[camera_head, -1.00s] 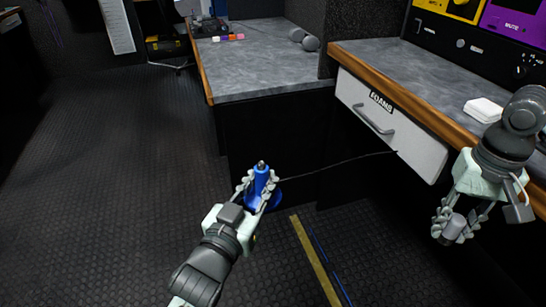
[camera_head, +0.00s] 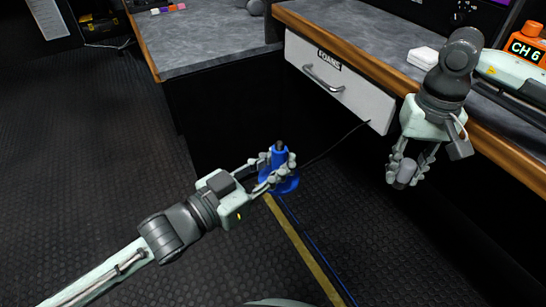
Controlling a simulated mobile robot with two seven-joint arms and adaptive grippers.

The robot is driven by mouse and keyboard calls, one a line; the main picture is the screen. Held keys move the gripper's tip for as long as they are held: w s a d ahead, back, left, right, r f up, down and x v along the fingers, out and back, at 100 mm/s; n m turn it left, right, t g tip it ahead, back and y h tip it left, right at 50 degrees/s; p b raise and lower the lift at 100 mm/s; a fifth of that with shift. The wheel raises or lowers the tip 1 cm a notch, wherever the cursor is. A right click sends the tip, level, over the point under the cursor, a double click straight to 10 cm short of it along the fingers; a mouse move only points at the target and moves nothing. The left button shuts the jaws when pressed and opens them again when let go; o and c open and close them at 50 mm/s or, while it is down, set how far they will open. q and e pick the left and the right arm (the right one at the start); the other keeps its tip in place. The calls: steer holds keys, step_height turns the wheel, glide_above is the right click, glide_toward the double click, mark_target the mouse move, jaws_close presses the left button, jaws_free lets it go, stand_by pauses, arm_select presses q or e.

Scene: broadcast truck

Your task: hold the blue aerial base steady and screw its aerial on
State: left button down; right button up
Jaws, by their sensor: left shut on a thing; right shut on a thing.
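The blue aerial base (camera_head: 279,158) has a tapered upright body, a wider blue foot and a dark stud on top. My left gripper (camera_head: 275,170) is shut around its body and holds it upright near the middle of the picture. My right gripper (camera_head: 406,170) points down at the right, shut on a short grey cylinder (camera_head: 404,176). This may be an end of the aerial; I cannot tell. The cylinder is apart from the base, to its right. A thin dark line (camera_head: 336,143) runs from beside the base toward the drawer; what it is stays unclear.
A grey worktop (camera_head: 385,50) with a wooden edge and a labelled white drawer (camera_head: 338,82) stands behind. A white block (camera_head: 423,58) and an orange CH 6 unit (camera_head: 527,45) lie on it. The ribbed dark floor (camera_head: 90,180) is open at left.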

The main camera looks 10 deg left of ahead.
steer(key=shift+a, duration=0.1)
steer(key=w+a+r+n, duration=0.1)
steer(key=a+r+n, duration=0.55)
steer(key=a, duration=0.65)
step_height(320, 180, up, 9)
steer(key=n, duration=0.3)
glide_above(279, 142)
steer(key=shift+r, duration=0.2)
steer(key=shift+f, duration=0.1)
steer(key=shift+f, duration=1.95)
steer(key=shift+f, duration=0.85)
steer(key=shift+f, duration=0.6)
